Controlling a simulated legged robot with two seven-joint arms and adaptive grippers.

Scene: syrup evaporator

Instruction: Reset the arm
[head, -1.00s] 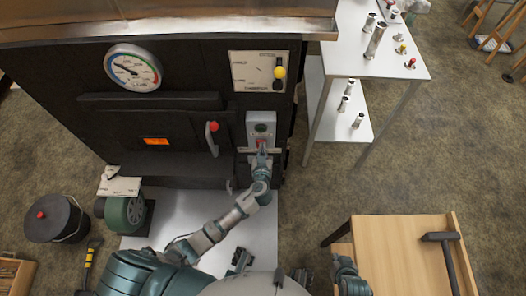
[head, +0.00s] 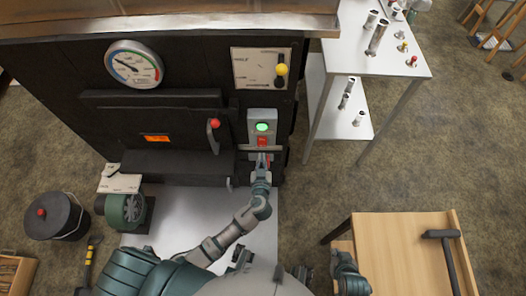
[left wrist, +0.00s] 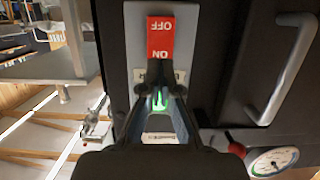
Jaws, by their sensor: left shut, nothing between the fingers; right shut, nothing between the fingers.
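The grey switch box (head: 262,116) is on the front of the black evaporator. Its green lamp (head: 262,127) is lit above a red rocker switch (head: 262,142). In the left wrist view the red switch (left wrist: 160,38) is marked OFF and ON, and the green glow (left wrist: 159,98) shows between the finger links. My left gripper (head: 263,158) is shut and empty, just below the red switch in the head view. Whether its tips touch the box is unclear. My right gripper (head: 340,262) is shut and empty, beside the wooden table at the bottom.
A wooden table (head: 400,250) with a hammer (head: 440,235) stands at lower right. A lidded black bucket (head: 57,217) stands at left.

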